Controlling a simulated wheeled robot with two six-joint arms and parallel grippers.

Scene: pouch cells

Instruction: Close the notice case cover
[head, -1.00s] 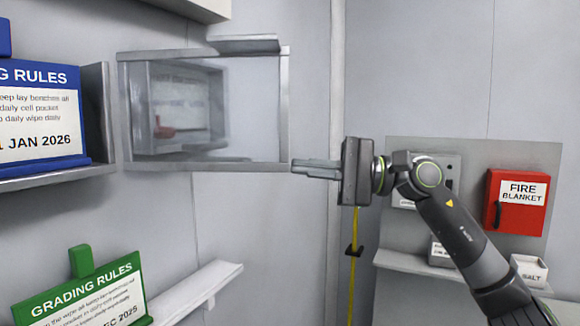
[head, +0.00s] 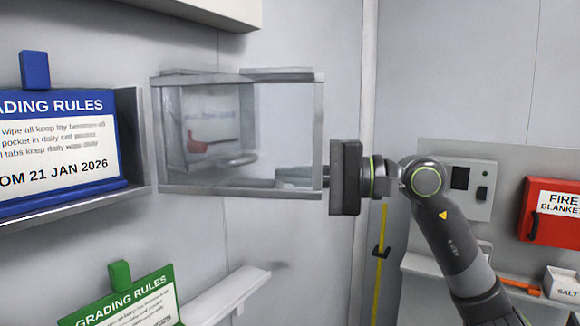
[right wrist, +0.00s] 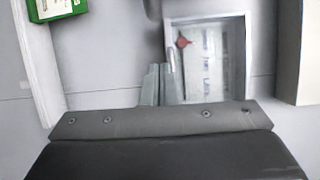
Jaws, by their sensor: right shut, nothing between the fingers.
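The notice case cover (head: 318,130) is a clear pane in a grey frame, standing open in the head view. Through it I see a pale notice (head: 212,125) with a red piece (head: 197,147). The notice (right wrist: 210,75) and red piece (right wrist: 184,41) also show in the right wrist view, inside a pale frame. My right gripper (head: 282,178) is shut and empty. Its fingers show through the pane's lower right corner, behind the frame's right edge; I cannot tell whether they touch it. The fingers also show in the right wrist view (right wrist: 158,84). My left gripper is not in view.
A blue grading rules board (head: 62,150) stands in a grey holder at left. A green board (head: 125,300) is below, beside a white ledge (head: 235,293). At right are a red fire blanket box (head: 550,212), a grey wall unit (head: 468,188) and a salt box (head: 563,284).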

